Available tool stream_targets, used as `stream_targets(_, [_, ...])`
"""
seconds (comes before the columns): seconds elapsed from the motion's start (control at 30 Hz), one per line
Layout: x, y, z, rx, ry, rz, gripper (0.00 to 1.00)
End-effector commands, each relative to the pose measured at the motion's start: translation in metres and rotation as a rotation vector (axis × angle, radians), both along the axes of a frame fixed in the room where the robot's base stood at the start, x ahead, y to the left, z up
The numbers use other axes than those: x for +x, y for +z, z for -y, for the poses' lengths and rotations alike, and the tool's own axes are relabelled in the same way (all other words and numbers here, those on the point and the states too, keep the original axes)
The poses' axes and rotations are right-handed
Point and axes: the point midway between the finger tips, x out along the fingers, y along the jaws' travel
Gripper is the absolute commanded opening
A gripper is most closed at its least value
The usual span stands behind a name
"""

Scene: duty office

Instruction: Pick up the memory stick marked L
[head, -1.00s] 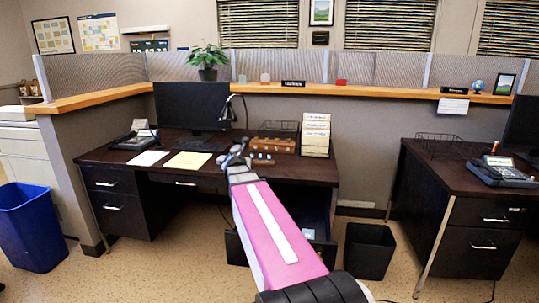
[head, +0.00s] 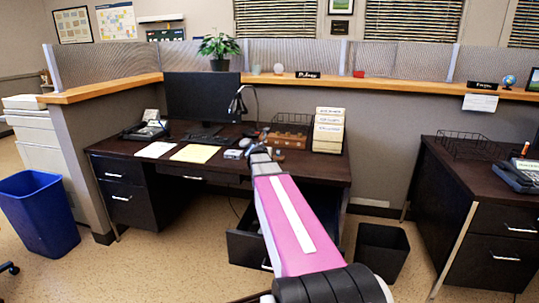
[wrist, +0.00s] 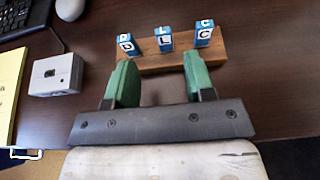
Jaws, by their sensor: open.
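Three blue and white memory sticks stand upright in a row in a wooden holder (wrist: 153,65) in the wrist view. The left one is marked D (wrist: 128,44), the middle one L (wrist: 164,39) and the right one C (wrist: 203,33). My gripper (wrist: 160,82) is open and empty, with green fingers on the near side of the holder. The L stick lies ahead of the gap between the fingers, apart from them. In the head view my gripper (head: 262,154) is over the desk's front part and partly hides the small holder.
On the desk (head: 335,170), a small grey-white box (wrist: 55,75) and yellow paper (wrist: 8,90) lie left of the gripper. A larger wooden rack (head: 289,139) and a file sorter (head: 328,130) stand behind. A drawer below is open (head: 247,247).

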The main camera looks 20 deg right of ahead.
Motion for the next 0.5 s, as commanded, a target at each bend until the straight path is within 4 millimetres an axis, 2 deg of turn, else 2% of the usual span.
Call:
stream_targets(0.3, [0.031, -0.015, 0.027, 0.0, -0.001, -0.001, 0.49])
stream_targets(0.5, [0.034, -0.017, 0.03, 0.0, 0.0, 0.0, 0.49])
